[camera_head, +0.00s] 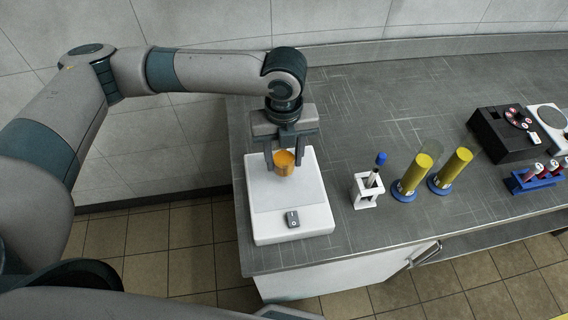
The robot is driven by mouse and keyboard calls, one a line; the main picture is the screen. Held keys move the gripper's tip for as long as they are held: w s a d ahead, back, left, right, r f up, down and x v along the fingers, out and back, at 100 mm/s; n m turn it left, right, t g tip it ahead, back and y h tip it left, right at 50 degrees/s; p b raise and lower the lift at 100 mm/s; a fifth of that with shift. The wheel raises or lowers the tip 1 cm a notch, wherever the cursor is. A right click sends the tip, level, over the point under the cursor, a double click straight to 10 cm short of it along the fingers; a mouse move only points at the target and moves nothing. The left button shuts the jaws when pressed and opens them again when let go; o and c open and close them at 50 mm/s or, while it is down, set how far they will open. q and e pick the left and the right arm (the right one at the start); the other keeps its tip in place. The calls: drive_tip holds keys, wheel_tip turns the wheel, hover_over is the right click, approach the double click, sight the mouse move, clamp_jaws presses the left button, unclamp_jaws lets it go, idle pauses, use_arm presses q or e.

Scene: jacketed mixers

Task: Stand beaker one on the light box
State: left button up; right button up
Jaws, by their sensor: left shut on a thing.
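A small beaker (285,160) with orange liquid is held upright between the fingers of my left gripper (287,156), which is shut on it. The gripper points down over a white flat box with a small grey control, the light box (265,224), at the left end of the steel bench. The beaker appears over the rear part of the light box top. Whether its base touches the surface cannot be told. The fingers hide the beaker's sides. My right gripper is not in view.
Right of the light box, a white stand (367,190) holds a blue-capped tube. Beyond it stand two yellow cylinders (414,176) on blue bases, a black device (500,135) and a blue tube rack (535,180). The steel bench (350,115) is clear behind the stand.

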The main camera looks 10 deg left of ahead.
sight(284, 168)
use_arm(q)
drive_tip(key=shift+f, duration=0.15)
wheel_tip(284, 168, down, 3)
drive_tip(key=shift+r+p, duration=0.1)
drive_tip(key=shift+p, duration=0.7)
drive_tip(key=shift+f, duration=0.4)
drive_tip(key=shift+f, duration=0.15)
drive_tip(key=o, duration=1.2)
drive_tip(key=shift+c, duration=0.2)
